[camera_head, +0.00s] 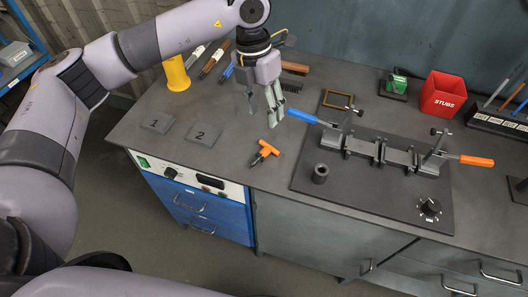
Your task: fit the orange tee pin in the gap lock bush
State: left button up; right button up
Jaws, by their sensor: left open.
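The orange tee pin (266,151) lies on the grey bench top, its orange cross handle toward the upper right and its dark shank toward the lower left. A short dark upright bush (321,173) with a hole in its top stands at the left front of the dark fixture plate; I take it for the gap lock bush. My left gripper (262,120) points down above the bench, behind the tee pin and apart from it. Its fingers are open with nothing seen between them. My right gripper is not in view.
A fixture with brackets, a blue handle (288,116) and an orange handle (476,160) stands on the plate (388,192). Pads marked 1 (157,123) and 2 (203,134) lie left. A yellow cylinder (177,73) and red STUBS bin (441,95) stand behind. Bench around the pin is clear.

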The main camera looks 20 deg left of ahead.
pick_arm(q)
jog(key=a, duration=0.1)
jog(key=p, duration=0.4)
send_over(261, 154)
jog(key=shift+y, duration=0.3)
notch_tip(261, 154, down, 12)
jog(key=shift+w+r, duration=0.1)
jog(key=shift+r, duration=0.05)
notch_tip(261, 154, down, 5)
jog(key=shift+a+r+p, duration=0.1)
jog(key=shift+a+p, duration=0.05)
jog(key=shift+p, duration=0.95)
jog(key=shift+f, duration=0.25)
jog(key=shift+c, duration=0.5)
grip_shut()
